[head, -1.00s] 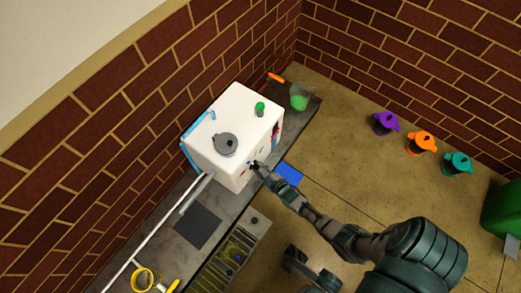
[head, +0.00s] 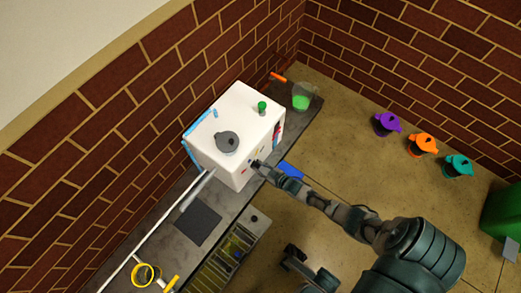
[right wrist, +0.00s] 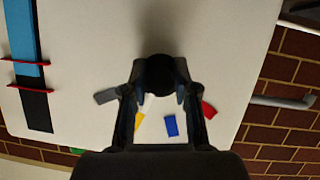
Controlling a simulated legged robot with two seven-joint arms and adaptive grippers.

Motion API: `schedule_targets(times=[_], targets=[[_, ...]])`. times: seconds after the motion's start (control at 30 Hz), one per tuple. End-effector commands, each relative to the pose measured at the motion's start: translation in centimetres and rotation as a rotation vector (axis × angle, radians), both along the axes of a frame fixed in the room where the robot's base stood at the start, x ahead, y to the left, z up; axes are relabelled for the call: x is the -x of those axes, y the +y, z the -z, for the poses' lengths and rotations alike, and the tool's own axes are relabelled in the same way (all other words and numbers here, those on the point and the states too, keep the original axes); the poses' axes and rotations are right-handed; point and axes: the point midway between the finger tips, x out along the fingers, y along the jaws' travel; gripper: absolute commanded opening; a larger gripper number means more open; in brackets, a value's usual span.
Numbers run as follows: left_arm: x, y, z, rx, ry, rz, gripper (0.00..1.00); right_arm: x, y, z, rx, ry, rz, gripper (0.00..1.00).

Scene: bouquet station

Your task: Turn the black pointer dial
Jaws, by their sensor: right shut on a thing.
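The black pointer dial (right wrist: 160,75) is a dark round knob on the front face of the white box (head: 232,175). In the right wrist view it sits between the fingertips of my right gripper (right wrist: 160,94), which is shut on it. In the head view my right gripper (head: 258,166) reaches the front face of the box from the lower right and hides most of the dial. The dial's pointer direction cannot be made out.
Small blue (right wrist: 171,126), yellow (right wrist: 139,120), red (right wrist: 209,110) and grey (right wrist: 105,96) pieces show on the face around the dial. A grey knob (head: 228,142) and a green knob (head: 262,107) top the box. A cup with green contents (head: 304,97) stands behind it.

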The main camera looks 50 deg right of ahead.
Motion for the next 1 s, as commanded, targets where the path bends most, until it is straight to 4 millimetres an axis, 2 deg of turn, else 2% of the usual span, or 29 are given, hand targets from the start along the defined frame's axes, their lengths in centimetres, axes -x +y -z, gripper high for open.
schedule_targets(times=[0.03, 0.33, 0.37, 0.43, 0.47, 1.0], targets=[[0.01, 0.0, -0.25, 0.001, -0.006, -0.001, 0.0, -0.92, 0.72, -0.99, -0.007, -0.025, -0.01, 0.0], [0.03, 0.01, -0.27, 0.003, -0.005, -0.001, 0.0, -0.93, 0.68, -1.02, -0.008, -0.026, -0.01, 0.0], [0.03, 0.01, -0.25, 0.003, -0.005, -0.001, 0.0, -0.93, 0.68, -1.02, -0.008, -0.026, -0.01, 0.31], [0.04, 0.02, -0.23, 0.003, -0.004, -0.001, 0.0, -0.93, 0.65, -1.02, -0.007, -0.026, -0.009, 0.48], [0.05, 0.02, -0.21, 0.003, -0.004, -0.001, 0.0, -0.94, 0.62, -1.03, -0.007, -0.026, -0.009, 0.53], [0.29, 0.02, -0.07, 0.006, 0.002, -0.002, 0.0, -0.4, 0.11, -0.45, -0.006, -0.013, -0.004, 0.53]])
